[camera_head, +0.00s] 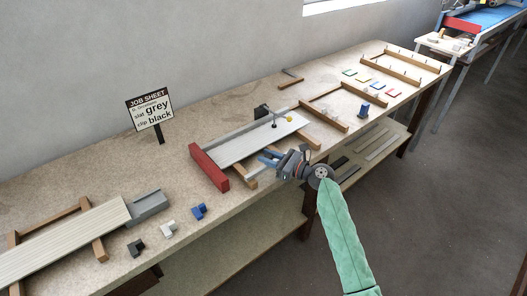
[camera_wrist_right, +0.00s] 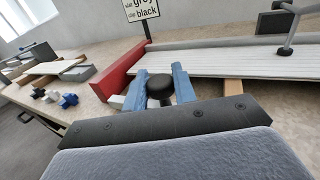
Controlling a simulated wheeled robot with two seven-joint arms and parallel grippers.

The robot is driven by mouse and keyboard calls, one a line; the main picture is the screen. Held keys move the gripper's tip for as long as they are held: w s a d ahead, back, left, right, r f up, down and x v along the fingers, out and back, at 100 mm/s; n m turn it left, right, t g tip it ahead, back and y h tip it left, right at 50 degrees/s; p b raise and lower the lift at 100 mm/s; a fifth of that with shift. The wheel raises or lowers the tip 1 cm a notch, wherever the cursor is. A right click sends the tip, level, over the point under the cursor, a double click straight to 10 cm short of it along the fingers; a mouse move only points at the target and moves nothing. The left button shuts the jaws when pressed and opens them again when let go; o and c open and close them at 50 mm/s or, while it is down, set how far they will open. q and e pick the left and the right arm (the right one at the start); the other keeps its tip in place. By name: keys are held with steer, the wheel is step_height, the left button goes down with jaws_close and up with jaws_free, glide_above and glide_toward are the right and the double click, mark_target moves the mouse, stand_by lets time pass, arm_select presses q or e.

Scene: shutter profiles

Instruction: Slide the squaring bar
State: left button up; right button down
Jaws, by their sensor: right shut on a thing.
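The red bar (camera_head: 209,167), which I take for the squaring bar, stands across the left end of a long white slat (camera_head: 245,145) on the bench. It also shows in the right wrist view (camera_wrist_right: 124,73). My right gripper (camera_head: 264,159) is at the bench's front edge, just right of the bar's near end. In the right wrist view its blue fingers (camera_wrist_right: 160,78) are shut on a black knob (camera_wrist_right: 160,92). The knob is hidden in the head view, and how it joins the bar cannot be seen. My left gripper is not in view.
A job sheet sign (camera_head: 150,108) reads slat grey, clip black. Black (camera_head: 136,247), white (camera_head: 168,229) and blue (camera_head: 199,211) clips lie left of the bar. Wooden frames (camera_head: 391,68) lie farther right.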

steer(key=shift+s+f, duration=0.1)
steer(key=shift+f, duration=0.05)
steer(key=c, duration=1.3)
jaws_free()
steer(key=shift+d, duration=0.1)
steer(key=shift+c, duration=0.2)
steer(key=shift+o, duration=0.9)
steer(key=shift+s+d, duration=0.1)
steer(key=shift+d, duration=0.1)
steer(key=shift+s+d+b, duration=0.25)
steer(key=shift+d+b, duration=0.1)
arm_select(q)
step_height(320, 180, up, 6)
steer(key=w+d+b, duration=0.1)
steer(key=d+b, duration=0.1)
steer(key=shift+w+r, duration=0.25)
arm_select(e)
steer(key=v, duration=0.6)
steer(key=shift+s+d, duration=0.2)
steer(key=shift+d, duration=0.15)
